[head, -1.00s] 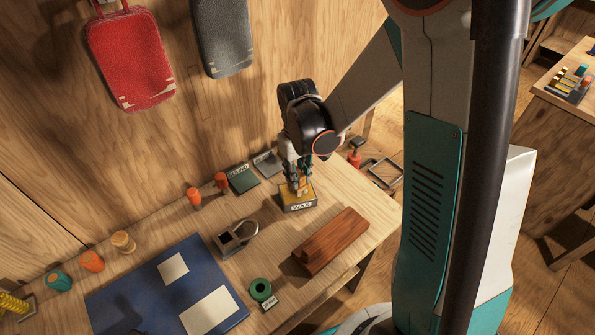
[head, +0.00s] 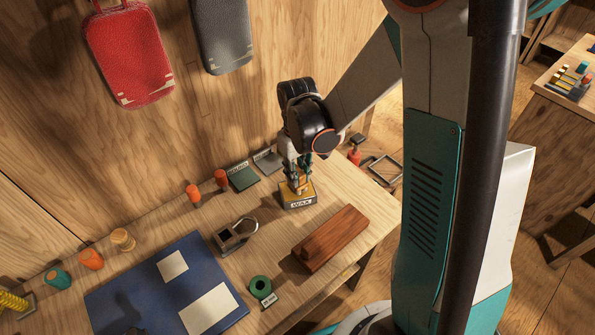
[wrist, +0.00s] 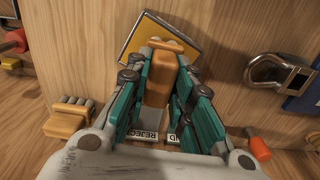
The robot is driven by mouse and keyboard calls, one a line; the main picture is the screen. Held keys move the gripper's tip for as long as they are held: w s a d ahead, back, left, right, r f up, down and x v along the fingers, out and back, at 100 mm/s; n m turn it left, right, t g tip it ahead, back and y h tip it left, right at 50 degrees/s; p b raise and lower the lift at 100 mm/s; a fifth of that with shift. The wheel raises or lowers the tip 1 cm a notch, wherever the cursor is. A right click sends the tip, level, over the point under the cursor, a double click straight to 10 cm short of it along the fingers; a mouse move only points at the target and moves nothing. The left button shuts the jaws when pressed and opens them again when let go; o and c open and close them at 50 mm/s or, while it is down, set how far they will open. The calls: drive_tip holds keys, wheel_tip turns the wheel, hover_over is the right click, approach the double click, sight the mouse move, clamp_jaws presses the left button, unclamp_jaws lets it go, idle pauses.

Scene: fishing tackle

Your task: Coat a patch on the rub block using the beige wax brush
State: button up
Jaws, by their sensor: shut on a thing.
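My gripper (head: 298,172) is shut on the beige wax brush (wrist: 158,86); its handle stands between the teal fingers in the wrist view. The brush is over the yellow-topped wax tin (head: 297,204), labelled WAX, with its lower end at or just above the wax. The tin also shows at the top of the wrist view (wrist: 142,28). Whether the bristles touch the wax is hard to tell. The rub block (head: 338,235) is a reddish-brown wooden block with a raised strip, lying apart from the gripper near the table's right front edge.
A metal clamp-like tool (head: 234,236) stands left of the rub block. A green ring (head: 260,288) lies near the front edge. A blue mat (head: 140,285) with pale sheets covers the left. Dark labelled pads (head: 243,178) and orange-topped pieces (head: 193,194) line the back.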

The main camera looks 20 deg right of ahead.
drive_tip(key=shift+s+f+b, duration=0.1)
drive_tip(key=shift+f+b, duration=0.35)
idle(1.5)
drive_tip(key=shift+r, duration=0.1)
drive_tip(key=shift+r+p, duration=2.5)
drive_tip(key=shift+r, duration=0.95)
